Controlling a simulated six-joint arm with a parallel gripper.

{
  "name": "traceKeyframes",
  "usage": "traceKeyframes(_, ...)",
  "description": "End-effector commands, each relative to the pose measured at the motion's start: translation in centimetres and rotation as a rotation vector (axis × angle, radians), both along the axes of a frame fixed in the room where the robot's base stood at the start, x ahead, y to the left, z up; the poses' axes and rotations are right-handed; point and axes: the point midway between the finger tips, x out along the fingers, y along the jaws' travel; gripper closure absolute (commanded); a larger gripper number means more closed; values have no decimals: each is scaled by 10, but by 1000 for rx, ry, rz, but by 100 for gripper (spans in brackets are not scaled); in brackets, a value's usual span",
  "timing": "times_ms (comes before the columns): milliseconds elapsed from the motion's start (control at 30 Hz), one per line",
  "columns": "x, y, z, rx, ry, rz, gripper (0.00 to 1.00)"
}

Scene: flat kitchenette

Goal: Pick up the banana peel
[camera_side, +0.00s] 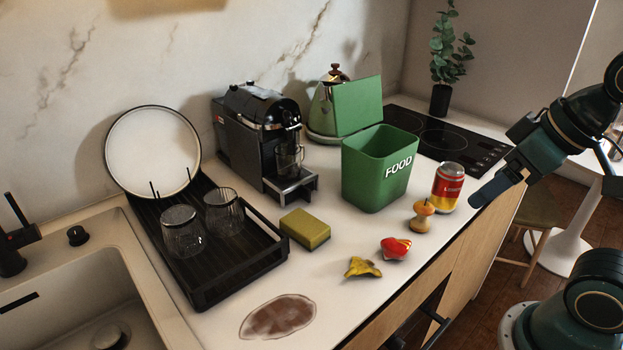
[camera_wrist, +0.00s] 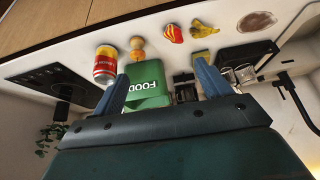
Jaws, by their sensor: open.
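The yellow banana peel (camera_side: 362,267) lies on the white counter near its front edge, between a red scrap and a brown stain. It also shows in the wrist view (camera_wrist: 203,29), beyond my fingertips. My gripper (camera_side: 497,187) is at the right in the side view, in the air past the counter's front edge and well apart from the peel. In the wrist view my gripper (camera_wrist: 166,78) has its two blue fingers spread apart with nothing held between them.
A red scrap (camera_side: 395,248), an apple core (camera_side: 422,217) and a can (camera_side: 447,188) line the front edge. A green FOOD bin (camera_side: 375,175), a sponge (camera_side: 305,229) and a dish rack (camera_side: 205,290) stand behind. The brown stain (camera_side: 278,316) lies left of the peel.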

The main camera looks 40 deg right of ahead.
Motion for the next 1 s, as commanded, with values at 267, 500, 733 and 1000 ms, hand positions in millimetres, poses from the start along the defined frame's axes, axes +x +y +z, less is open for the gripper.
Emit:
traceKeyframes(267,1,0,0,-4,3,10,23)
traceKeyframes(500,14,7,2,-51,46,134,23)
traceKeyframes(733,42,23,3,-143,130,405,23)
traceKeyframes(1000,80,50,-5,-250,230,784,23)
